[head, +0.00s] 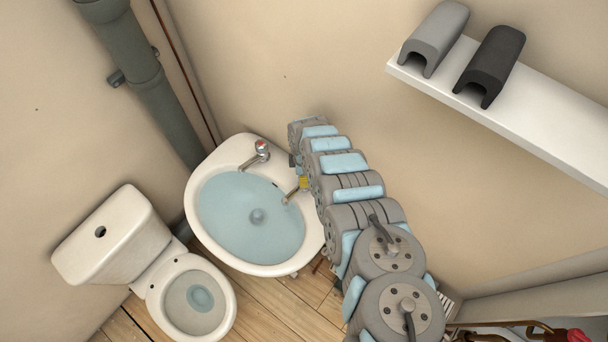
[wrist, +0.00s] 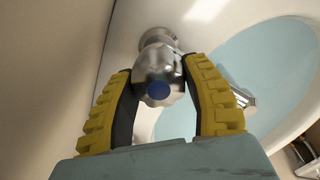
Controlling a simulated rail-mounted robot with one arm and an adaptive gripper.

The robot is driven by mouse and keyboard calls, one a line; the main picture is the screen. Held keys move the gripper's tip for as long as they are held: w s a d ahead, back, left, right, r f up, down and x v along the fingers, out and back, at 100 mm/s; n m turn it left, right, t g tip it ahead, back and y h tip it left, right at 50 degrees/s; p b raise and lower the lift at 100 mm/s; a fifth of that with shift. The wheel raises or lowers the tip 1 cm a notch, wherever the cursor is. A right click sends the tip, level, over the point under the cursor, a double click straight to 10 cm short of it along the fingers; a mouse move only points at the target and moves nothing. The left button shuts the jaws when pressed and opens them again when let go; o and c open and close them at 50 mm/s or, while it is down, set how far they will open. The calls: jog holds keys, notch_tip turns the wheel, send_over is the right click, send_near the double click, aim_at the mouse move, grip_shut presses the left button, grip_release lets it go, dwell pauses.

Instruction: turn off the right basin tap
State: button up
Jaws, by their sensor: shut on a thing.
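The right basin tap (wrist: 158,78) is chrome with a blue-marked handle, and in the wrist view it stands between the yellow-padded fingers of my gripper (wrist: 160,95). My gripper is shut on the tap handle, with one finger on each side. In the head view the right tap's spout (head: 291,196) reaches over the basin (head: 205,239), while its handle is mostly hidden behind my arm. A bit of a yellow finger (head: 303,183) shows there. The left tap (head: 258,152), with a red mark, stands at the back of the basin. Whether water runs from the right tap cannot be made out.
The basin holds bluish water (head: 235,205). A toilet (head: 190,299) stands at the left of the basin, near a grey pipe (head: 130,60). A white shelf (head: 540,115) with two grey channel pieces is on the wall at upper right. The wall is close beside the tap.

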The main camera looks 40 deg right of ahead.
jog(key=shift+m, duration=0.3)
jog(key=m, duration=0.5)
jog(key=shift+w+m+p, duration=0.1)
jog(key=shift+m+p, duration=0.2)
jog(key=shift+p, duration=0.1)
jog(key=m, duration=0.5)
jog(key=shift+d+f+b, duration=0.1)
jog(key=shift+d+b, duration=0.05)
jog(key=shift+b, duration=0.2)
jog(key=m+b, duration=0.2)
jog(key=m, duration=0.4)
jog(key=shift+f+m+b, duration=0.1)
jog(key=shift+m+b, duration=0.25)
jog(key=shift+m, duration=0.05)
jog(key=m+b, duration=0.2)
jog(key=m, duration=0.3)
jog(key=shift+d, duration=0.15)
jog(key=shift+s+m, duration=0.2)
jog(key=shift+m, duration=0.1)
jog(key=o, duration=1.2)
